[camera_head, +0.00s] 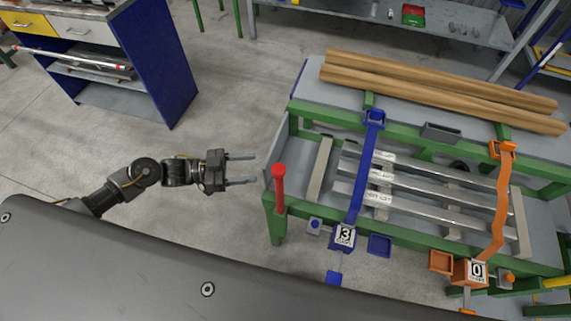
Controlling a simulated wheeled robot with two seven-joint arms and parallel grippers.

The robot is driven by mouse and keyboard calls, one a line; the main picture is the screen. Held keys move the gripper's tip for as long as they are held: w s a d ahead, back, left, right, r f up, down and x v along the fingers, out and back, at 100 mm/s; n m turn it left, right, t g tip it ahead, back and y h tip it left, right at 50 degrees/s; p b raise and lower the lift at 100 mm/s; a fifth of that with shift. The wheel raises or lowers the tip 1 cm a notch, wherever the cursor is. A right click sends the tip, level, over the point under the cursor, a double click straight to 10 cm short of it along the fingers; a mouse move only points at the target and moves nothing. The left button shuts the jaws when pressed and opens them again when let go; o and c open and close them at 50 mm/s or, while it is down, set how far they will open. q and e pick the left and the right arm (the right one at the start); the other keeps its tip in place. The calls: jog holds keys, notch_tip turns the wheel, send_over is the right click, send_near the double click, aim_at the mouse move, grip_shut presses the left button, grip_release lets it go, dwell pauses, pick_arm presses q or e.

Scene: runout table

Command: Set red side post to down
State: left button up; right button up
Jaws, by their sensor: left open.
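The red side post (279,190) stands upright at the near left corner of the green-framed runout table (270,203), with a rounded red cap on top. My left gripper (256,169) comes in from the left and is open. Its two fingers point right toward the table's left end, and it is empty. In the picture the fingertips are a little left of and above the post's top, apart from it. My right gripper is not in view.
Metal bars (430,188) lie on the table between a blue arm (362,180) and an orange arm (501,200). Wooden beams (430,82) lie along the back. A blue cabinet (160,60) stands at upper left. Open floor surrounds my left arm.

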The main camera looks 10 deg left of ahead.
aim_at(283, 169)
pick_arm(q)
notch_tip(283, 169, up, 4)
jog(key=s+d+m+g+h, duration=0.1)
jog(key=s+m+g, duration=0.1)
jog(key=s+g, duration=0.1)
jog(key=d+p, duration=0.1)
jog(key=d, duration=0.2)
jog(key=w+d+p, duration=0.1)
jog(key=d, duration=0.2)
jog(key=w+d+p, duration=0.1)
jog(key=d+p, duration=0.1)
jog(key=d, duration=0.1)
jog(key=shift+w+d+r, duration=0.15)
jog(key=shift+d+r, duration=0.1)
jog(key=shift+d, duration=0.15)
jog(key=shift+d+f, duration=0.1)
jog(key=shift+d, duration=0.3)
grip_shut()
jog(key=shift+f, duration=0.1)
